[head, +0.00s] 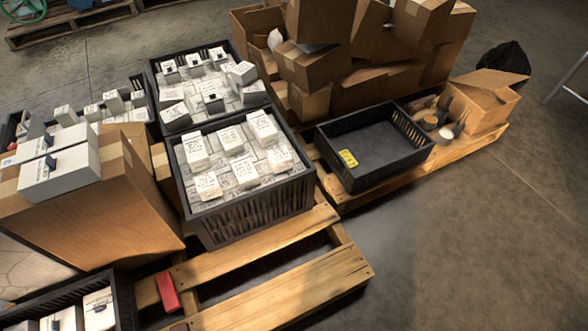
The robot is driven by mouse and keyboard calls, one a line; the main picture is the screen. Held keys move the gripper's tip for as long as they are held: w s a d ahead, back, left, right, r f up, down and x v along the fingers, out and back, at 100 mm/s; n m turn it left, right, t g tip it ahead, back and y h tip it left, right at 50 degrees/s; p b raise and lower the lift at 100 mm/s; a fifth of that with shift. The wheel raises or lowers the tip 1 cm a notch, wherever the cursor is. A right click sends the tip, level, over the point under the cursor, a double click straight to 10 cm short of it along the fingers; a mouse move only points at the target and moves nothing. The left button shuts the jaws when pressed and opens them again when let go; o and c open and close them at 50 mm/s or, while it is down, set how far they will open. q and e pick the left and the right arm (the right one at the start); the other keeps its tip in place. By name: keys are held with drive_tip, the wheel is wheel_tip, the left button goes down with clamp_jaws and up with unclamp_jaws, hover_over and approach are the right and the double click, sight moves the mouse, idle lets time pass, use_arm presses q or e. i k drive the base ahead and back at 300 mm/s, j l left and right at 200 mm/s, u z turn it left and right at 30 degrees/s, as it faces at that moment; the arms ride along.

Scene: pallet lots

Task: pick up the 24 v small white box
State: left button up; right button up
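Several small white boxes with dark handwritten labels stand in a black crate (250,215) on the near pallet; one is a white box (235,140) in its middle. More white boxes, such as one at the crate's right (279,158), stand on a layer of similar boxes. A second black crate (154,72) behind it also holds white boxes, one of them tilted (243,73). Other white boxes lie in crates at the left and bottom left. The lettering is too small to tell which box reads 24 V. Neither of my grippers is in view.
An empty black crate (375,152) with a yellow label (348,158) sits on the right pallet, beside an open carton (482,100). Cardboard boxes (365,85) are piled behind. A red object (167,291) lies on the near pallet (285,295). The floor (480,240) at right is clear.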

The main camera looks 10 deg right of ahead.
sight(281, 159)
drive_tip(key=l+u, duration=0.25)
drive_tip(key=l, duration=0.45)
drive_tip(key=l+u, duration=0.25)
drive_tip(key=l, duration=0.5)
drive_tip(key=l+u, duration=0.3)
drive_tip(key=l, duration=0.45)
drive_tip(key=i+l+u, duration=0.15)
drive_tip(key=l, duration=0.15)
drive_tip(key=i+l+u, duration=0.1)
drive_tip(key=l, duration=0.2)
drive_tip(key=i+l+u, duration=0.15)
drive_tip(key=l, duration=0.2)
drive_tip(key=i+l+u, duration=0.15)
drive_tip(key=l, duration=0.15)
drive_tip(key=i+l, duration=0.15)
drive_tip(key=l, duration=0.1)
